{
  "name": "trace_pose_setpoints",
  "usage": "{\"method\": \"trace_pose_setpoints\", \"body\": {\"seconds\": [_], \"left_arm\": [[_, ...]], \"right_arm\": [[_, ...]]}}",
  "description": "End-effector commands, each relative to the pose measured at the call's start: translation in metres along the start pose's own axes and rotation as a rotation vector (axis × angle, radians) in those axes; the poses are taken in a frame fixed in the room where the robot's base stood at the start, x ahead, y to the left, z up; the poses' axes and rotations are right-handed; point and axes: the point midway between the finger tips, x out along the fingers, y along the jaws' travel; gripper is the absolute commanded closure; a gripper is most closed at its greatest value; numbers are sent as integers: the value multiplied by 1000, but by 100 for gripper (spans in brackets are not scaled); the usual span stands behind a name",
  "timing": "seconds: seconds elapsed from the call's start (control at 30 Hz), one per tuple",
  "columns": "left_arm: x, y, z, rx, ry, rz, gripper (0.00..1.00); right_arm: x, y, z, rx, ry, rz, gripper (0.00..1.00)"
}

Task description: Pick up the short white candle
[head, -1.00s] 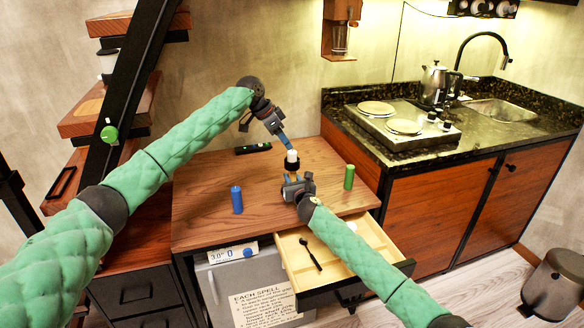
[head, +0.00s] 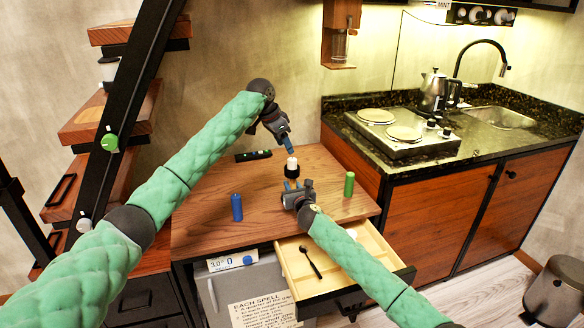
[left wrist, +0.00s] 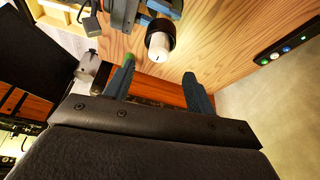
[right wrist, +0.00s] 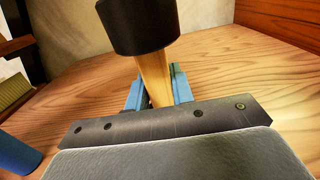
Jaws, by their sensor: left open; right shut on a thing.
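The short white candle (head: 292,163) sits upright in the black cup of a candle holder (head: 292,173). My right gripper (head: 292,186) is shut on the holder's wooden stem (right wrist: 155,80), below the cup. In the right wrist view the cup (right wrist: 138,25) hides the candle. I cannot tell whether the holder's foot touches the tabletop.
A blue candle (head: 237,207) stands left on the wooden top (head: 205,225) and a green one (head: 349,184) right. A black strip with buttons (head: 253,155) lies at the back. Below, a drawer (head: 345,262) stands open with a black spoon (head: 311,262) in it.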

Motion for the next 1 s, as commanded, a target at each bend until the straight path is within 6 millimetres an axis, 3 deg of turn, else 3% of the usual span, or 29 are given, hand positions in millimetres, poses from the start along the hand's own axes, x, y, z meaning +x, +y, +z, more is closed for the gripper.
{"method": "trace_pose_setpoints", "body": {"seconds": [0.1,0.37,0.63,0.9,0.93,1.0], "left_arm": [[17,1,0,1,-1,1,44],[34,1,1,0,-1,1,44],[68,1,2,-1,-1,1,44],[74,1,2,0,0,0,44],[74,1,2,0,0,0,46],[74,1,2,0,0,0,60]], "right_arm": [[0,0,0,0,0,0,100],[0,0,0,0,0,0,100],[0,0,0,0,0,0,100],[0,0,0,0,0,0,100],[0,0,0,0,0,0,100],[0,0,0,0,0,0,100]]}}
